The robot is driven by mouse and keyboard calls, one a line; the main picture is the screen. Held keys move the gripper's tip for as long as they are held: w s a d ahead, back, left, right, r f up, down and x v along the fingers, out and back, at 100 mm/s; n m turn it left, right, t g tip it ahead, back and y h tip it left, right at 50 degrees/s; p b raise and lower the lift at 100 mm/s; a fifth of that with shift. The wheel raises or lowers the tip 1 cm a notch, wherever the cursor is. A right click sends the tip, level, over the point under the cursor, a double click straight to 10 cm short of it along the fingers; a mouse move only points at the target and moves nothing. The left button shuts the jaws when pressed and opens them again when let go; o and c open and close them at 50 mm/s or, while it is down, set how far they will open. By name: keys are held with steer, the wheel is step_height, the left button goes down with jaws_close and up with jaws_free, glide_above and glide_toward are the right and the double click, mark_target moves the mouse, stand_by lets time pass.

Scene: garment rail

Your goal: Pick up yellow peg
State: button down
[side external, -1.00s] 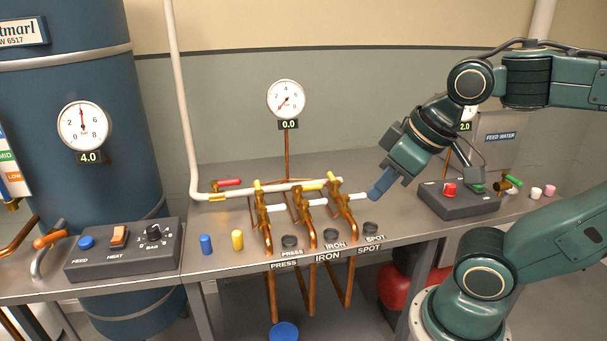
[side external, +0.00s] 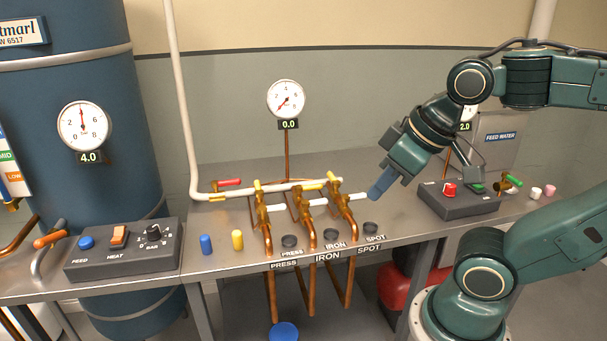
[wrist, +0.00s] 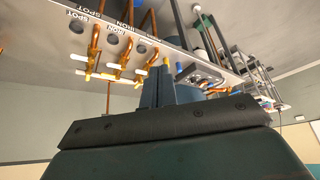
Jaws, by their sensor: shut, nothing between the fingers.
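The yellow peg (side external: 237,240) stands upright on the grey bench, just right of the blue peg (side external: 206,244). In the wrist view, which looks upside down, the yellow peg (wrist: 165,61) shows just beyond my fingertips, with the blue peg (wrist: 180,67) beside it. My gripper (side external: 377,193) is shut and empty. In the side view it hangs above the bench at the right end of the brass valves, well to the right of the yellow peg. The fingers also show in the wrist view (wrist: 159,83).
Brass valves (side external: 303,203) with copper pipes stand between my gripper and the yellow peg. Dark round sockets (side external: 331,234) line the bench front, labelled PRESS, IRON and SPOT. A control box (side external: 122,248) stands left of the pegs; another box (side external: 458,201) is at the right.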

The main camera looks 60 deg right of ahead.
steer(key=c, duration=1.1)
jaws_free()
steer(key=shift+w, duration=0.1)
steer(key=w+n+g+y, duration=0.2)
steer(key=w+n, duration=0.5)
steer(key=w, duration=1.1)
steer(key=w+d+f+n, duration=0.1)
steer(key=w+f, duration=0.3)
steer(key=w+d+f+n+y, duration=0.1)
steer(key=w+d+f+n, duration=0.1)
steer(key=w+f, duration=0.2)
steer(key=w+d+f+n+g+y, duration=0.1)
steer(key=w+d+f+n, duration=0.1)
steer(key=w+f, duration=0.3)
steer(key=shift+w+d, duration=0.2)
steer(key=shift+w, duration=0.2)
steer(key=shift+f, duration=0.1)
